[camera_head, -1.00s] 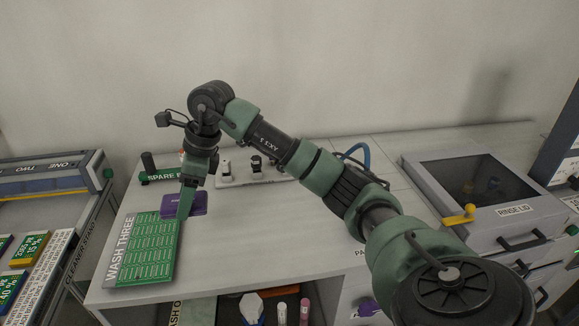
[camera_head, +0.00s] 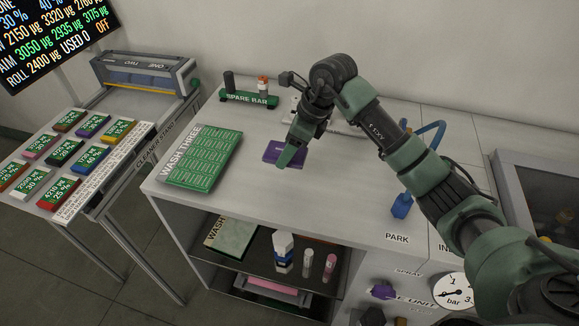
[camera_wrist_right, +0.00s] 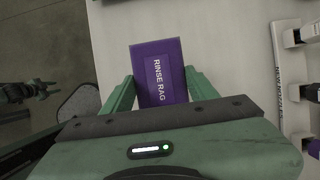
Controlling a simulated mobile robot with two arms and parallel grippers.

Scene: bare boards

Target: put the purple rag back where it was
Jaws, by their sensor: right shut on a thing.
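The purple rag (camera_head: 271,152), labelled RINSE RAG, is a flat rectangle. In the head view it is over the pale counter, right of the green WASH THREE board (camera_head: 204,158). My right gripper (camera_head: 292,158) points down at it and partly covers it. In the right wrist view the rag (camera_wrist_right: 158,70) sits between the two green fingers of my right gripper (camera_wrist_right: 160,88), which are shut on it. I cannot tell whether the rag touches the counter. My left gripper does not show clearly in either view.
The SPARE BAR rack (camera_head: 248,98) stands behind the board. A blue nozzle (camera_head: 402,205) on a hose is on the right, near the PARK label. A shelf below holds a white bottle (camera_head: 283,250). A side table (camera_head: 118,143) with coloured blocks stands left. The counter's front middle is clear.

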